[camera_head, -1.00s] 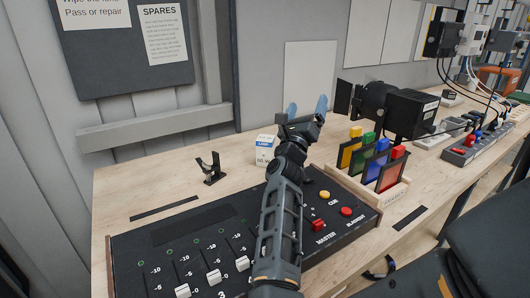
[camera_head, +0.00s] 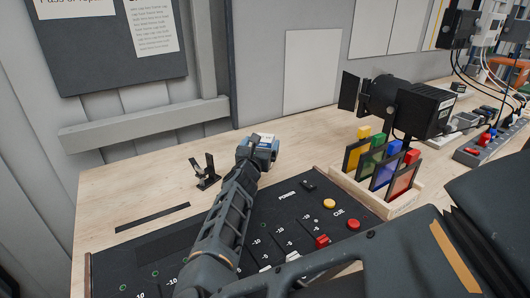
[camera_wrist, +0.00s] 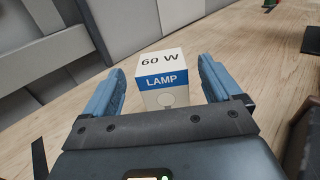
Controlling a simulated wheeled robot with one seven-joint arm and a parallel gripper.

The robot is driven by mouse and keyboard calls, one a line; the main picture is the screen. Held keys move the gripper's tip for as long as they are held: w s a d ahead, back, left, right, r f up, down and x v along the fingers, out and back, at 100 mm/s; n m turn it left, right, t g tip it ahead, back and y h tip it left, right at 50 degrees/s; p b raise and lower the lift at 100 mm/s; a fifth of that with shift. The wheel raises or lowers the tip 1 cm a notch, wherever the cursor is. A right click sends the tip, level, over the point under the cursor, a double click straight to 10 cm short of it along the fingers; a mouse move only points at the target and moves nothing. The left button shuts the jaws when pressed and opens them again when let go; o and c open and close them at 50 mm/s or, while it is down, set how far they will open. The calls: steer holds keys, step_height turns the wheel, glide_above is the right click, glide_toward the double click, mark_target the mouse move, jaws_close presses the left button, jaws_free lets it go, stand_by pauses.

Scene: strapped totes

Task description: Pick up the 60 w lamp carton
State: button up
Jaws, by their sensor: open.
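The 60 W lamp carton (camera_wrist: 163,80) is a small white box with a blue "LAMP" band, upright on the wooden bench. In the wrist view it stands between and slightly beyond the two blue fingers of my gripper (camera_wrist: 160,88). The fingers are open, with a gap to the carton on each side. In the head view my gripper (camera_head: 262,148) is low over the bench behind the console, and only a bit of the carton's top (camera_head: 265,138) shows; the gripper hides the rest.
A black fader console (camera_head: 290,225) lies in front, under my arm. A black clip stand (camera_head: 205,172) is to the left. A wooden rack of coloured filters (camera_head: 400,195) and a black spotlight (camera_head: 400,105) stand to the right. Bare bench lies behind the carton.

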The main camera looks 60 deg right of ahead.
mark_target(266, 135)
steer(key=shift+b+x, duration=0.8)
steer(key=shift+x, duration=2.2)
steer(key=shift+f, duration=0.1)
steer(key=c, duration=1.1)
